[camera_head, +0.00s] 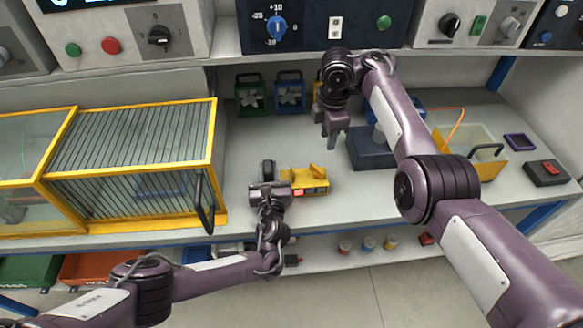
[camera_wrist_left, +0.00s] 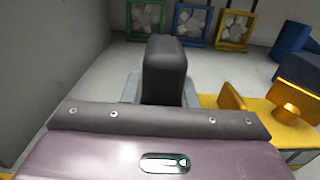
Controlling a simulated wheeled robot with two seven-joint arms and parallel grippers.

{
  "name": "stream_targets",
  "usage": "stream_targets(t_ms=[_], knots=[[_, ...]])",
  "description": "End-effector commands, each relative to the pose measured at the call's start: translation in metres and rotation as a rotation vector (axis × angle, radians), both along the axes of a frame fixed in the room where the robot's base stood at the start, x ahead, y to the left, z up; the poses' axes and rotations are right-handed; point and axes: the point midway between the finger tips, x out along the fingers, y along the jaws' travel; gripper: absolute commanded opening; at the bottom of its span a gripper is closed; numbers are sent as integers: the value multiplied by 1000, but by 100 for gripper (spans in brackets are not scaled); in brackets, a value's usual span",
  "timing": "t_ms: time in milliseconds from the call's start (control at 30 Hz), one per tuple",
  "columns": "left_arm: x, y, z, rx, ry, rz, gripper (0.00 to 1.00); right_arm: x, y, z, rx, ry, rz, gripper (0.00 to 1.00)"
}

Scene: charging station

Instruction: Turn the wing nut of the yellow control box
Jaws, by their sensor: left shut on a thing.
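The yellow control box (camera_head: 312,178) stands on the bench in the middle, with a red part on its front; it also shows at the right of the left wrist view (camera_wrist_left: 262,108). Raised yellow pieces stand on its top; I cannot tell for sure which is the wing nut. My left gripper (camera_head: 267,174) is at the box's left end, shut on it. In the left wrist view its dark finger (camera_wrist_left: 165,70) hides the gripped part, with a grey piece around its foot. My right gripper (camera_head: 336,138) hangs above and behind the box, pointing down, apart from it and empty, its fingers apart.
A yellow-framed cage (camera_head: 212,170) with a black handle stands close at the left. Small framed fans (camera_head: 290,92) stand along the back. Bench front right of the box is clear.

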Motion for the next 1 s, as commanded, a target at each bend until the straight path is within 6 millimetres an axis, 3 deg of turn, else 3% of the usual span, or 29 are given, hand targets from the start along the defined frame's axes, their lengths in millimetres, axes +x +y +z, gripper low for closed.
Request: stream_targets(t_ms=[200, 300, 400, 533, 667, 800, 1000], knots=[[0, 1, 0, 0, 0, 1, 0, 65, -93, 10, -54, -265, 38, 31], [0, 0, 0, 0, 1, 1, 0, 92, -126, 20, -118, -436, 159, 31], [0, 0, -1, 0, 1, 0, 0, 109, -143, 27, -200, -600, 340, 31], [0, 0, -1, 1, 1, 0, 0, 111, -142, 25, -315, -783, 651, 31], [0, 0, -1, 1, 1, 1, 0, 83, -121, 5, -403, -936, 1013, 31], [0, 1, -1, 1, 1, 1, 0, 24, -91, -28, -438, -1076, 1374, 31], [0, 1, -1, 1, 1, 1, 0, -62, -64, -58, -423, -1236, 1681, 31]])
